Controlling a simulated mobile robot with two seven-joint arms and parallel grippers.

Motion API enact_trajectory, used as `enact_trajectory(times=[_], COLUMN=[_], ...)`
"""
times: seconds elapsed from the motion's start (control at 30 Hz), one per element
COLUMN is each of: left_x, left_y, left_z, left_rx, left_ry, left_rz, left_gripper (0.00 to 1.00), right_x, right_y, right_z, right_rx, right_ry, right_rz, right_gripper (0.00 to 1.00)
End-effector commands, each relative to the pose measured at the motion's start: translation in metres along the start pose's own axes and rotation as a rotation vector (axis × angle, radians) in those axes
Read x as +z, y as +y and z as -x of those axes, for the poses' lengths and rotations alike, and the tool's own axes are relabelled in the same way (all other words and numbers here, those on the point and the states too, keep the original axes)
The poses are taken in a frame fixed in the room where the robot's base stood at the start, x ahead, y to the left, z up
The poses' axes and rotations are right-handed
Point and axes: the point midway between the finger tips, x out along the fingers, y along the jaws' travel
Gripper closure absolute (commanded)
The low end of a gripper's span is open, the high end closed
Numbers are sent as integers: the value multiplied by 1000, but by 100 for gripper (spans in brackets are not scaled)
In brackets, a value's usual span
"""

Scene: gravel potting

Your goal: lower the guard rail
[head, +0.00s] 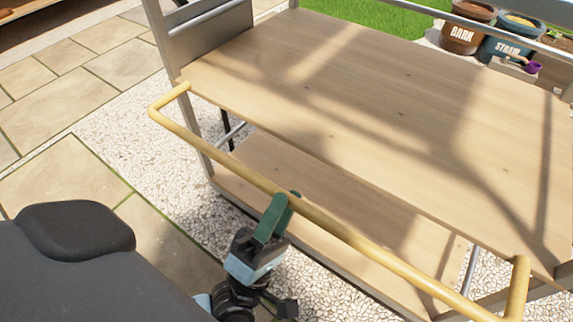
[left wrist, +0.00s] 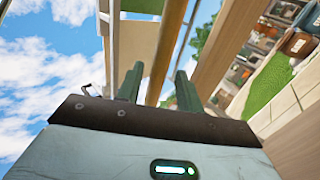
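The guard rail (head: 350,237) is a long yellow bar with a bent arm at each end. It runs along the front of the wooden bench (head: 330,95), with its bar out from the tabletop's front edge in the head view. My left gripper (head: 279,214) is at about the middle of the bar, coming from below and in front. In the left wrist view its two green fingers (left wrist: 158,85) are apart, with the rail (left wrist: 170,50) running between them. Gaps show on both sides, so I see no clear grip. My right gripper is in neither view.
The bench top is bare; a lower shelf (head: 300,185) lies under it. A bark pot (head: 462,38), a straw pot (head: 508,48) and a purple scoop (head: 533,67) stand at the back right. Paving (head: 60,175) and gravel lie to the left.

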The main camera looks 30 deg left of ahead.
Motion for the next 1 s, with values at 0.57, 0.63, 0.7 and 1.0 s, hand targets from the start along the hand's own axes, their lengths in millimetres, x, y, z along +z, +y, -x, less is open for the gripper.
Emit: enact_trajectory(times=[0.57,0.63,0.7,1.0], left_x=[0,0,0,0], left_y=[0,0,0,0], left_z=[60,60,60,60], left_rx=[-1,-1,-1,-1], left_ry=[0,0,0,0], left_rz=[2,2,2,2], left_gripper=[63,63,63,63], right_x=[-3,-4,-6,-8], right_y=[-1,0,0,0], right_z=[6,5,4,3], right_rx=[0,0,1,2], right_ry=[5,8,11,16], right_rz=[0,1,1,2], right_gripper=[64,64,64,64])
